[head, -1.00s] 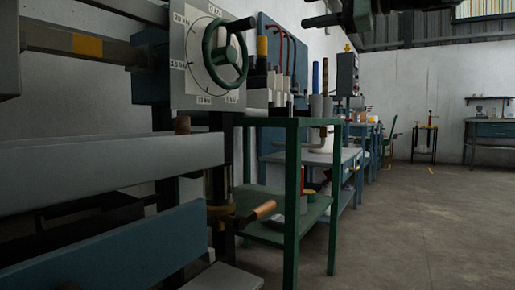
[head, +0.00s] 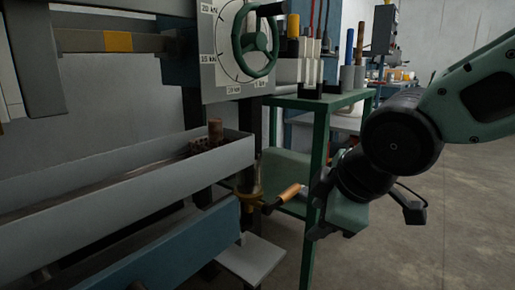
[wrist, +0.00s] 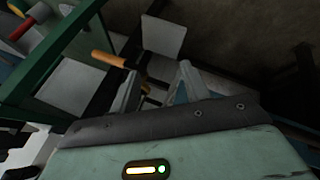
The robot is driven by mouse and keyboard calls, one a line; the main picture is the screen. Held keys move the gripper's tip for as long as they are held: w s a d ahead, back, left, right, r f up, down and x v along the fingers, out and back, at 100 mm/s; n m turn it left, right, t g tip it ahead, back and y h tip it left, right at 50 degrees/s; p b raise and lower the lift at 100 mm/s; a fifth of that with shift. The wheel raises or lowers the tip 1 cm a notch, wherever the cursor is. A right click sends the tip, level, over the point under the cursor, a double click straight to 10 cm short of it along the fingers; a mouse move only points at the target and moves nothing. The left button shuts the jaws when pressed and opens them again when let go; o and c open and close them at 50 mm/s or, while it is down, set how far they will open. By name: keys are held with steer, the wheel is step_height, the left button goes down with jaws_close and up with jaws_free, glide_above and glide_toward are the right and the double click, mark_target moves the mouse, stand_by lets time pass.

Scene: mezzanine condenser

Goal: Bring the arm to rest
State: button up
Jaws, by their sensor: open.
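My arm reaches in from the right in the head view. My gripper (wrist: 158,84) is open in the wrist view, with its two pale fingers apart and nothing clearly held between them. In the head view, the gripper end is dark and partly hidden by my wrist. It is close to the right of a wooden crank handle (head: 289,193) on a yellow hub (head: 249,198). The handle also shows in the wrist view (wrist: 108,58), just beyond the left finger. I cannot tell whether the fingers touch it.
A green-framed stand (head: 315,170) is behind the gripper. A grey trough (head: 110,178) and a blue beam (head: 150,250) fill the left. A dial panel with a green handwheel (head: 255,42) stands above. The floor (head: 455,225) at the right is clear.

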steer(key=s+d+f+m+g+h+p, duration=0.1)
steer(key=s+d+f+m+g, duration=0.2)
steer(key=s, duration=0.6)
steer(key=s+d+f+m+g+h+p, duration=0.1)
steer(key=s+f+m+g+p, duration=0.25)
steer(key=s, duration=0.55)
step_height(320, 180, up, 38)
steer(key=w+m+p, duration=0.1)
steer(key=p, duration=3.4)
steer(key=shift+p, duration=0.3)
